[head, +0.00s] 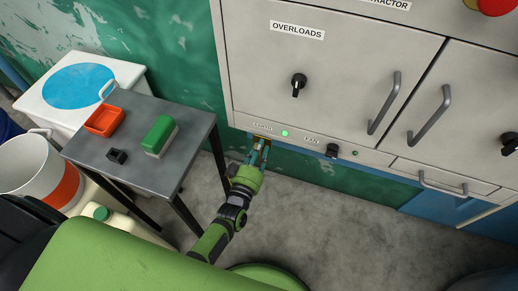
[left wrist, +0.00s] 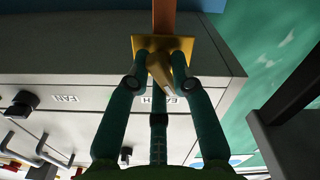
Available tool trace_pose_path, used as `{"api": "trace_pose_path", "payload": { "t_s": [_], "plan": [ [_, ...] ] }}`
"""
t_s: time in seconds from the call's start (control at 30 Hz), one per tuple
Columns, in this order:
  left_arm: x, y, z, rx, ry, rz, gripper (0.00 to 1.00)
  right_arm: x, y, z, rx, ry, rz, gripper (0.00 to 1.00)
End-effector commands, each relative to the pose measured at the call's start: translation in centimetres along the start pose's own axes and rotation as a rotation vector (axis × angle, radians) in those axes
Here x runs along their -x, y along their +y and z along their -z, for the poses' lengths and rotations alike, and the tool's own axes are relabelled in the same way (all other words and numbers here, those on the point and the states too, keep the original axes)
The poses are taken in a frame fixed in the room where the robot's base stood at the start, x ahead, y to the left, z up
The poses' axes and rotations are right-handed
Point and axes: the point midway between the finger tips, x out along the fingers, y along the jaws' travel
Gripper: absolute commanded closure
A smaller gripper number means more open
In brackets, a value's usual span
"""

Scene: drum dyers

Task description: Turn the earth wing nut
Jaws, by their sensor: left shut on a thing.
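The earth wing nut (left wrist: 157,68) is a brass piece on a square brass plate (left wrist: 205,48), with a copper-coloured strip (left wrist: 164,16) beyond it. The EARTH label (left wrist: 166,99) is partly hidden by the nut and my fingers. My left gripper (left wrist: 160,62) is shut on the wing nut, with one teal fingertip on each side. In the head view my left gripper (head: 259,146) reaches the cabinet's lower edge, where the fingers mostly hide the nut. The nut appears tilted in the left wrist view. My right gripper is in neither view.
The grey cabinet (head: 330,75) has a lit green lamp (head: 285,133), a FAN knob (head: 332,150) and an OVERLOADS knob (head: 299,84) near my gripper. A metal side table (head: 187,115) with an orange tray (head: 104,121) and green-topped block (head: 159,134) stands left.

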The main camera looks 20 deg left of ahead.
Motion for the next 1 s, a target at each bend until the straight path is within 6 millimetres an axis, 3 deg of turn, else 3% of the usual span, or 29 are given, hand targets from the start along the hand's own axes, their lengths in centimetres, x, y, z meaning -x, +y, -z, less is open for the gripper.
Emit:
{"api": "trace_pose_path", "payload": {
  "t_s": [0.2,0.23,0.27,0.67,0.77,1.0],
  "plan": [
    [-0.1,0.3,0.1,-0.003,0.005,-0.006,1.0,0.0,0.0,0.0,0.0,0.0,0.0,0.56],
    [-0.1,0.3,0.1,-0.003,0.005,-0.006,0.65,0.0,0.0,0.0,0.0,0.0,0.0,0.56],
    [-0.1,0.3,0.1,-0.003,0.004,-0.006,0.56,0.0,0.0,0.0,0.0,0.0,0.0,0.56],
    [0.4,0.1,0.0,-0.001,0.0,-0.002,0.56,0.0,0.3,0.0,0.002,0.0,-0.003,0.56],
    [1.7,0.0,-0.1,-0.001,-0.002,-0.001,0.56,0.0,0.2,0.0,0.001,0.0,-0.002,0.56],
    [6.8,0.1,-0.1,-0.001,-0.002,-0.002,0.56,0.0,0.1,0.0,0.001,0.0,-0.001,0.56]
  ]
}}
